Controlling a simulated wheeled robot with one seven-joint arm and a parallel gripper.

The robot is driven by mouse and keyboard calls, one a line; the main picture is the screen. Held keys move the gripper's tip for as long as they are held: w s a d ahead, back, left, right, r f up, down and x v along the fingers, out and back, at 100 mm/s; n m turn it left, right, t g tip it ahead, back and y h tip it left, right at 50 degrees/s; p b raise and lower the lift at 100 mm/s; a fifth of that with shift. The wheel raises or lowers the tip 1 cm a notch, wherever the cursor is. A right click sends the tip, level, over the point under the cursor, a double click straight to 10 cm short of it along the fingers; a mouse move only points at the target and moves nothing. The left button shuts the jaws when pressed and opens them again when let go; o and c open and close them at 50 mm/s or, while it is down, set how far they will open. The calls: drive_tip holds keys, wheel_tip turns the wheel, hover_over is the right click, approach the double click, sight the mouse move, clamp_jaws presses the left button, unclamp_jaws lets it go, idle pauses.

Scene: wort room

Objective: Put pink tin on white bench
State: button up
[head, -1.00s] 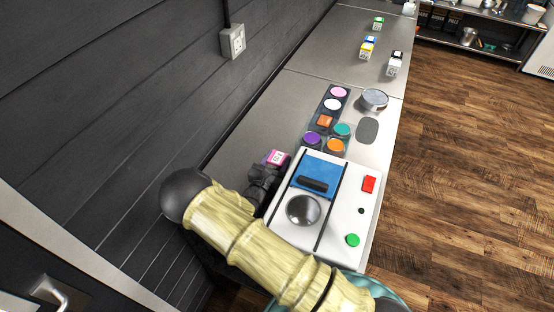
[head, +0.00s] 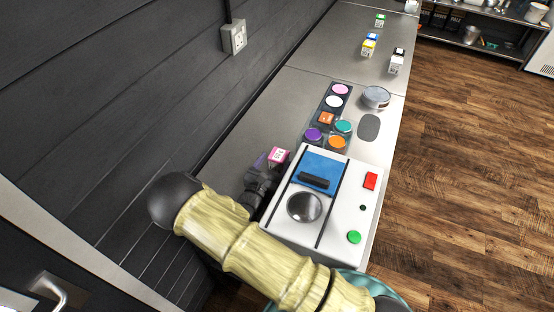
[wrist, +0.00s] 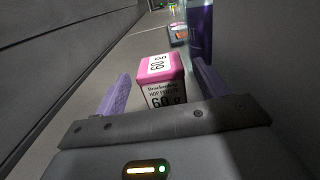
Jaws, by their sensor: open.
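The pink tin (wrist: 161,79) has a pink top and a white label reading 60 g. It stands upright on the steel bench in the wrist view, between the two purple fingers of my gripper (wrist: 158,92). The fingers are open, one on each side, with a gap visible at the left of the tin. In the head view the pink tin (head: 279,155) shows just beyond my dark gripper (head: 266,172), left of the white machine. The lower part of the tin is hidden there. I cannot make out a separate white bench.
A white machine (head: 340,211) with a blue panel stands close at the right of my gripper. A dark wall (head: 120,90) runs close on the left. Coloured discs (head: 334,102), a round grey tin (head: 376,96) and small boxes (head: 369,46) stand farther along the steel bench (head: 300,85).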

drive_tip(key=b+v, duration=0.1)
drive_tip(key=v, duration=0.7)
drive_tip(key=shift+s+a+b, duration=0.15)
drive_tip(key=shift+s+b, duration=0.2)
drive_tip(key=shift+b, duration=0.05)
drive_tip(key=shift+r, duration=0.15)
